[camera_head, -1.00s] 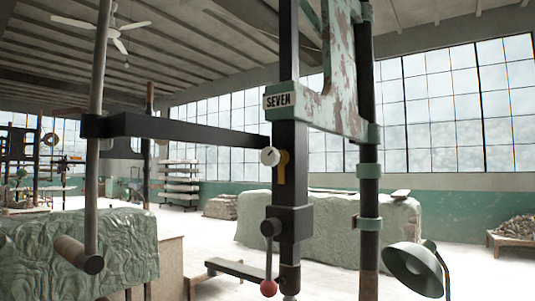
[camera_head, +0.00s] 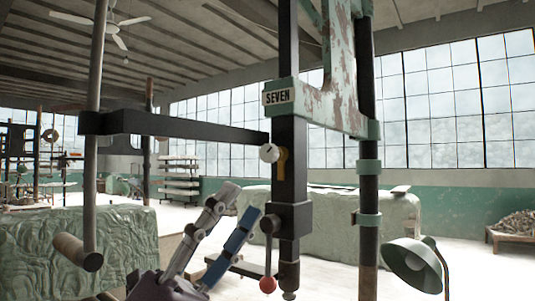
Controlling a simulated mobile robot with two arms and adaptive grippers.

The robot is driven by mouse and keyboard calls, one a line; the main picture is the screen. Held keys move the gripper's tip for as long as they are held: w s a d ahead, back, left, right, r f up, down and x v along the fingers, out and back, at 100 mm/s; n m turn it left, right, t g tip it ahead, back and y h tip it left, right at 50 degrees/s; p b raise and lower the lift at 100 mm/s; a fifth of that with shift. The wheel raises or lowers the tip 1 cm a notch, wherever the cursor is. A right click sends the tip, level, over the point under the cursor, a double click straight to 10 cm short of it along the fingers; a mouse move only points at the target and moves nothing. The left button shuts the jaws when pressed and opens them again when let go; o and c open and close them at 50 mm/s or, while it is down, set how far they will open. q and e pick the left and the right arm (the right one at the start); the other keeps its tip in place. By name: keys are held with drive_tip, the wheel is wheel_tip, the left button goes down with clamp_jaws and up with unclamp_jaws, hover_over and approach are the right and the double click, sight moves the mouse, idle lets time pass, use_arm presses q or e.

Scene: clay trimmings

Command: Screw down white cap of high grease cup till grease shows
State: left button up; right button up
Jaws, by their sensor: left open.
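The white cap (camera_head: 269,153) of the grease cup sits on the side of the black upright, under the plate marked SEVEN (camera_head: 278,97). It is round, with a small dark mark on its face. A brass-coloured fitting (camera_head: 282,164) shows just right of it. I see no grease at the cap. My left gripper (camera_head: 236,208) is in the lower middle, below and left of the cap and apart from it. Its fingers point up and to the right, open and empty. My right gripper is not in view.
A lever with a red ball (camera_head: 268,284) hangs from a black block (camera_head: 290,220) below the cap. A long black arm (camera_head: 180,127) runs left to a grey pole (camera_head: 97,150). A green lamp (camera_head: 412,262) stands at lower right. Wrapped green blocks lie behind.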

use_arm(q)
drive_tip(key=s+d+r+m+g, duration=0.3)
drive_tip(key=d+m+g, duration=0.4)
drive_tip(key=m+g, duration=0.35)
drive_tip(key=t+y, duration=1)
drive_tip(key=y, duration=0.3)
approach(266, 154)
drive_tip(key=x, duration=0.3)
drive_tip(key=p+x, duration=0.3)
drive_tip(key=x, duration=0.3)
drive_tip(key=shift+d+r, duration=0.1)
drive_tip(key=shift+r, duration=0.1)
drive_tip(key=shift+w+d+f, duration=0.1)
drive_tip(key=shift+w+d, duration=0.25)
drive_tip(key=shift+w, duration=0.2)
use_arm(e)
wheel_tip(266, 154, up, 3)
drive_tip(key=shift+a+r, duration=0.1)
use_arm(q)
clamp_jaws()
